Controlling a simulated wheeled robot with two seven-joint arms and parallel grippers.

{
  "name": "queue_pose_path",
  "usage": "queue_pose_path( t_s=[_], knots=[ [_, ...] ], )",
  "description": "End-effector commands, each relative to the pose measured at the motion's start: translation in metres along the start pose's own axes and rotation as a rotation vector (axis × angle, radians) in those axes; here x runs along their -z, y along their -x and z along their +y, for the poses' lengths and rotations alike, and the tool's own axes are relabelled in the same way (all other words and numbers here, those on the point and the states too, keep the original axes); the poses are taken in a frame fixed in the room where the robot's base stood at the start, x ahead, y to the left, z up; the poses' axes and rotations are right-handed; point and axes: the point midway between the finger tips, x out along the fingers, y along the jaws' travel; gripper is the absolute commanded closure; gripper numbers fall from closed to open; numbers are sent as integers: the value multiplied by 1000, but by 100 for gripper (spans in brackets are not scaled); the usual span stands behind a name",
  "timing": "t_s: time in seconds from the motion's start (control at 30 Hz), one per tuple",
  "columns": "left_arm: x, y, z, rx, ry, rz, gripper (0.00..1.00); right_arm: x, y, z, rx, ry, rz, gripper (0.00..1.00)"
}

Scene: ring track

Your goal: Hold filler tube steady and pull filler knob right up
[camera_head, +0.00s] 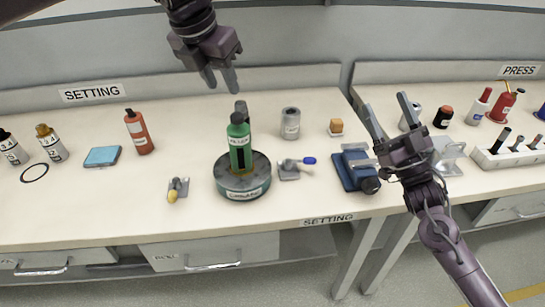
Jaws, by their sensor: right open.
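A green filler tube (240,148) with a dark label stands upright on a round grey-green carousel base (242,183). A dark grey knob-like piece (241,108) shows just above and behind the tube's top; I cannot tell whether it is joined to the tube. My left gripper (222,84) hangs above and slightly behind the tube, empty, with a narrow gap between its fingers.
A clamp with a yellow tip (178,189) and one with a blue tip (295,168) flank the carousel. A grey canister (290,123), orange block (336,127), red bottle (138,132) and blue fixture (356,170) stand nearby. A white rack (510,150) is at right.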

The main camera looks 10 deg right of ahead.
Motion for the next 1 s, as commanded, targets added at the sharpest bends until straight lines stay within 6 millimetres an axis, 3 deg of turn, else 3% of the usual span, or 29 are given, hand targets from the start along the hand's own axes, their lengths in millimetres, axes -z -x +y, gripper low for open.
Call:
queue_pose_path(
  t_s=[0.03, 0.2, 0.33, 0.5, 0.6, 0.77, 1.0],
  knots=[
    [0, 0, 0, 0, 0, 0, 64, -17, -15, -24, 41, -37, -51, 26],
    [0, 0, 0, 0, 0, 0, 64, -88, -25, -98, 126, -178, -302, 26],
    [0, 0, 0, 0, 0, 0, 64, -121, -26, -160, 235, -236, -457, 26],
    [0, 0, 0, 0, 0, 0, 64, -143, -20, -222, 366, -260, -593, 26],
    [0, 0, 0, 0, 0, 0, 64, -148, -17, -244, 418, -260, -634, 26],
    [0, 0, 0, 0, 0, 0, 64, -154, -19, -258, 447, -259, -660, 26],
    [0, 0, 0, 0, 0, 0, 64, -172, -43, -274, 446, -261, -659, 26]
  ],
)
